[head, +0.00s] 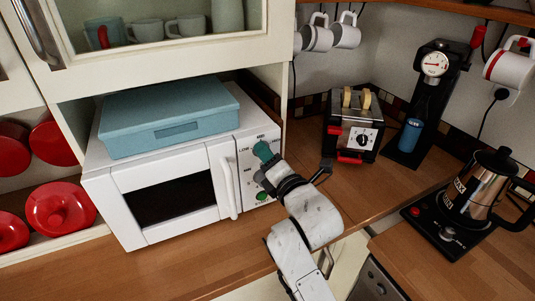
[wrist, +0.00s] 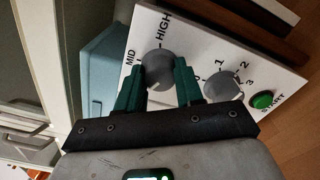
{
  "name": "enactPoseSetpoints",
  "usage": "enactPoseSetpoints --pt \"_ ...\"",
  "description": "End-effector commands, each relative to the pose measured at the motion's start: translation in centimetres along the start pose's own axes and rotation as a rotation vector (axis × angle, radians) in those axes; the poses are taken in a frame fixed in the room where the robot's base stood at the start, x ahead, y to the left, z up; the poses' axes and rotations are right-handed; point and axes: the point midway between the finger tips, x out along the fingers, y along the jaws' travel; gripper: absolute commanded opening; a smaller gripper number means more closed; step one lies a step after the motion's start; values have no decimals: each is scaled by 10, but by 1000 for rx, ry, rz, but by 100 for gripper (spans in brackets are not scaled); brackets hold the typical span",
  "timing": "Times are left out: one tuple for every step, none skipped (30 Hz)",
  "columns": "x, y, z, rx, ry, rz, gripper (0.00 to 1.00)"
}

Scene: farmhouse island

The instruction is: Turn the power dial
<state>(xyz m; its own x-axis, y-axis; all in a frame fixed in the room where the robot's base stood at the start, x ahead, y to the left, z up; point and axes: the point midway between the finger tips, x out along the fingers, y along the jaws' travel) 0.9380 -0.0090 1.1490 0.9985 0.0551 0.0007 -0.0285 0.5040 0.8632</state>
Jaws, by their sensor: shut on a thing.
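The white microwave (head: 160,182) stands on the wooden counter, its control panel on the right side. In the wrist view the grey power dial (wrist: 158,57) sits by the words MID and HIGH. The green fingers of my gripper (wrist: 159,72) are on either side of this dial and shut on it. In the head view my gripper (head: 263,152) reaches the upper part of the panel by the word LOW and hides the dial. A second grey dial (wrist: 222,84) with numbers and a green START button (wrist: 263,100) are beside it, apart from the fingers.
A blue box (head: 170,116) lies on top of the microwave. A toaster (head: 354,125) and a black coffee maker (head: 425,100) stand at the back right. A kettle (head: 478,185) is on the right counter. A cabinet (head: 170,50) hangs above the microwave.

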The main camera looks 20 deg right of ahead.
Motion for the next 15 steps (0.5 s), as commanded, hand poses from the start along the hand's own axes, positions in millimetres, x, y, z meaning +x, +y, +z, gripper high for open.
enactPoseSetpoints --pt "0 -1 -2 -22 4 -3 6" --pt "0 -1 -2 -36 4 -3 6" --pt "0 -1 -2 -52 4 -3 6" --pt "0 -1 -2 -62 4 -3 6" --pt "0 -1 -2 -72 4 -3 6" --pt "0 -1 -2 -83 4 -3 6" --pt "0 -1 -2 -90 4 -3 6" --pt "0 -1 -2 -96 4 -3 6" --pt "0 -1 -2 -104 4 -3 6" --pt "0 -1 -2 -108 4 -3 6" --pt "0 -1 -2 -112 4 -3 5" --pt "0 -2 -2 -115 5 -3 6" --pt "0 -2 -2 -117 5 -3 5" --pt "0 -2 -3 -118 5 -3 6" --pt "0 -2 -3 -119 5 -3 6"
